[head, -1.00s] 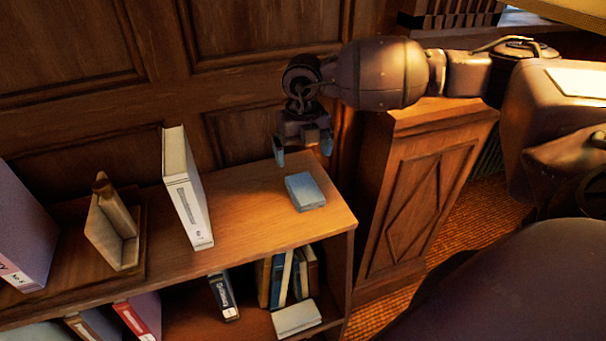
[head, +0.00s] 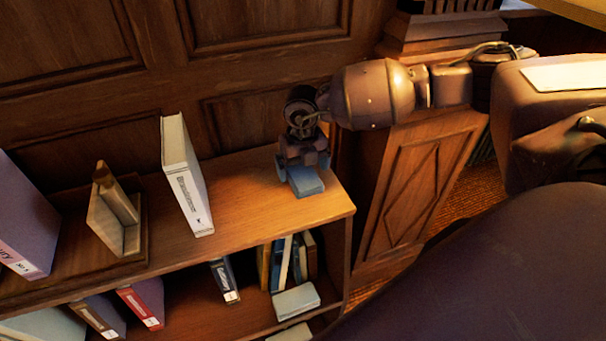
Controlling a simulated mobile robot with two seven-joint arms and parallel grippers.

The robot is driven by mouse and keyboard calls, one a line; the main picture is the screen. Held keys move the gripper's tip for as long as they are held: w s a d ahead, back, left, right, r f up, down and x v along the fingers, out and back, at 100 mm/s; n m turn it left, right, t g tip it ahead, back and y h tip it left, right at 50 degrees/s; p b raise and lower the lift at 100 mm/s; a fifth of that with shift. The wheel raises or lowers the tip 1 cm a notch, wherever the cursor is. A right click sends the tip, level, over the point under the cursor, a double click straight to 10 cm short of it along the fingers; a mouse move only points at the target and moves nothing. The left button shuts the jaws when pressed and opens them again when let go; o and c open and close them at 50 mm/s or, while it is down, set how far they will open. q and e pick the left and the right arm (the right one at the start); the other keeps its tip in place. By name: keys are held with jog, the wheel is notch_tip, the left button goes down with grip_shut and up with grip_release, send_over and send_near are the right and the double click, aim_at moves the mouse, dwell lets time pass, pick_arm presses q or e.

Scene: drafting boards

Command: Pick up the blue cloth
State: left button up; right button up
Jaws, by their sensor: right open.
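The blue cloth (head: 306,184) is a small folded, block-like stack lying on the top shelf near its right end, in the head view. My right gripper (head: 301,174) points down at it from above and behind. Its fingers are open, one at the left side of the cloth and one toward its right side. The back part of the cloth is hidden by the gripper. I cannot tell whether the fingers touch it. My left gripper is not in view.
A white binder (head: 186,180) stands left of the cloth, with a wooden bookend (head: 114,215) further left. A wooden panelled cabinet (head: 424,185) stands to the right. The dark panelled wall is close behind.

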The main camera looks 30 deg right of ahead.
aim_at(303, 173)
jog(key=shift+f, duration=0.8)
jog(key=shift+c, duration=0.2)
jog(key=c, duration=0.9)
jog(key=shift+r, duration=0.1)
jog(key=shift+c, duration=0.2)
notch_tip(303, 173, up, 20)
jog(key=b, duration=0.1)
